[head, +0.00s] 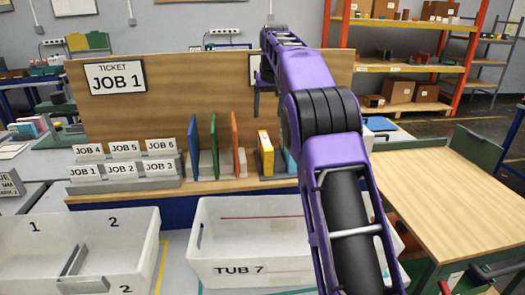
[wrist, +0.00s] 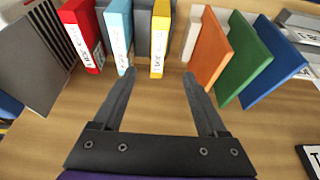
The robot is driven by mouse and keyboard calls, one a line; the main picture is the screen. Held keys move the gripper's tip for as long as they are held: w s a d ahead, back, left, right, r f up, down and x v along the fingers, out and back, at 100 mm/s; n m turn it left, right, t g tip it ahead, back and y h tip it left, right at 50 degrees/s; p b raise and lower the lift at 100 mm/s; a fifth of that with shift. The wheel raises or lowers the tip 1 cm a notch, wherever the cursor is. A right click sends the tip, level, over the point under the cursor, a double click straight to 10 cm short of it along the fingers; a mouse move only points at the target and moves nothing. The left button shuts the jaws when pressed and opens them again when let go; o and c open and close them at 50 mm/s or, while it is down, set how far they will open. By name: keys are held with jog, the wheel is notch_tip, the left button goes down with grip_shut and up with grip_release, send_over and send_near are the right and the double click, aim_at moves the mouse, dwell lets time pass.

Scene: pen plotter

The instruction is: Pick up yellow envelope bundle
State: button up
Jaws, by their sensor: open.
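The yellow envelope bundle (wrist: 160,38) stands upright in the wrist view, with a white label on its facing edge. It also shows in the head view (head: 265,153), on the wooden shelf just left of my purple arm. My gripper (wrist: 159,74) is open and empty, with its two dark fingers pointing toward the row of bundles. The yellow bundle stands beyond the fingertips, roughly in line with the gap between them. The left fingertip lies in front of the light blue bundle's lower edge. In the head view I cannot make out the fingers clearly.
A light blue bundle (wrist: 118,32) and a red one (wrist: 84,34) stand left of the yellow one. Orange (wrist: 209,48), green (wrist: 241,60) and blue (wrist: 272,62) boards stand to the right. Below the shelf are a white tub marked TUB 7 (head: 238,270) and another white bin (head: 140,225).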

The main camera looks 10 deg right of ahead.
send_near(265, 141)
jog(key=x, duration=0.4)
jog(key=shift+s+f, duration=0.1)
jog(key=shift+f, duration=0.3)
jog(key=shift+w+x, duration=0.2)
jog(key=shift+x, duration=2.6)
jog(key=shift+d, duration=0.1)
jog(key=shift+c, duration=0.2)
jog(key=shift+r, duration=0.1)
grip_shut()
